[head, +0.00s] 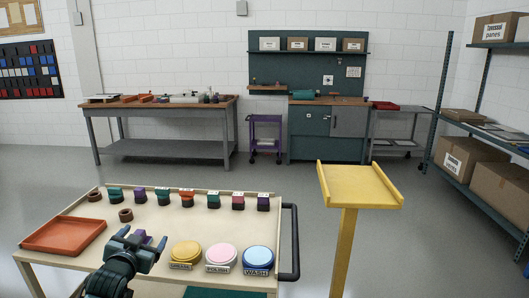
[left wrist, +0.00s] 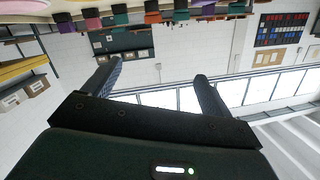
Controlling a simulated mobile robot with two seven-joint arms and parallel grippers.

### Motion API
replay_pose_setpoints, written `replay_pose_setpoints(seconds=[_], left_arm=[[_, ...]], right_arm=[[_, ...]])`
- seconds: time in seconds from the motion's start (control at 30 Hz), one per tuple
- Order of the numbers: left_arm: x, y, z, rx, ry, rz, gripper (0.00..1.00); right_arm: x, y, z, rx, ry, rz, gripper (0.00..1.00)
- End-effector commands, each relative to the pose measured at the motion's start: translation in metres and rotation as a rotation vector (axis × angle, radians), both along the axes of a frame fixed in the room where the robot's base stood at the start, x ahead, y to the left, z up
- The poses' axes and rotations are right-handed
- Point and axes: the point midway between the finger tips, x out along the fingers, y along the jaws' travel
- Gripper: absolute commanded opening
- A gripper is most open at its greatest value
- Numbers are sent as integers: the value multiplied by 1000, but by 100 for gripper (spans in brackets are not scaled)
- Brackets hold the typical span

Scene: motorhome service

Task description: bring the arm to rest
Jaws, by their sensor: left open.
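My left gripper (head: 144,243) is over the front left part of a cream-topped cart (head: 155,222), its arm coming in from the bottom edge. Its fingers are apart. In the left wrist view the gripper (left wrist: 157,85) shows two dark fingers spread wide with nothing between them. A small purple piece (head: 140,236) shows behind the fingers in the head view; I cannot tell how far behind. My right gripper is in neither view.
The cart carries an orange tray (head: 62,235), a row of coloured pieces, two brown rings, and yellow, pink and blue round pads (head: 258,256) at the front. A yellow stand (head: 360,186) is to the right. Workbenches and shelves line the walls; the floor between is clear.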

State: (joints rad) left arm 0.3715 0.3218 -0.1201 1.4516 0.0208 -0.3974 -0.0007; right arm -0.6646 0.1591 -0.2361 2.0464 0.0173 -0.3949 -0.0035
Motion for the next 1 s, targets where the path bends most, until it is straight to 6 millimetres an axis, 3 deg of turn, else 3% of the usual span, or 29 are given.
replay_pose_setpoints(seconds=[0.03, 0.17, 0.33, 0.47, 0.6, 0.7, 0.8, 1.0], left_arm=[[-16, -12, -23, -6, 31, -20, 85], [-63, -45, -76, -30, 107, -71, 85], [-156, -96, -143, -96, 235, -144, 85], [-237, -132, -176, -166, 334, -184, 85], [-306, -158, -189, -235, 416, -204, 85], [-336, -169, -190, -269, 452, -208, 85], [-352, -174, -190, -286, 472, -210, 85], [-357, -175, -190, -292, 478, -210, 85]], right_arm=[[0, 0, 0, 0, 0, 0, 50], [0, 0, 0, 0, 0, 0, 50], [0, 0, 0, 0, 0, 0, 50], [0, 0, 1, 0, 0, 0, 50], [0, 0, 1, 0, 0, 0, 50], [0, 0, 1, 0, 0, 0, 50], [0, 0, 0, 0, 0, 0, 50], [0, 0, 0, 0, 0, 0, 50]])
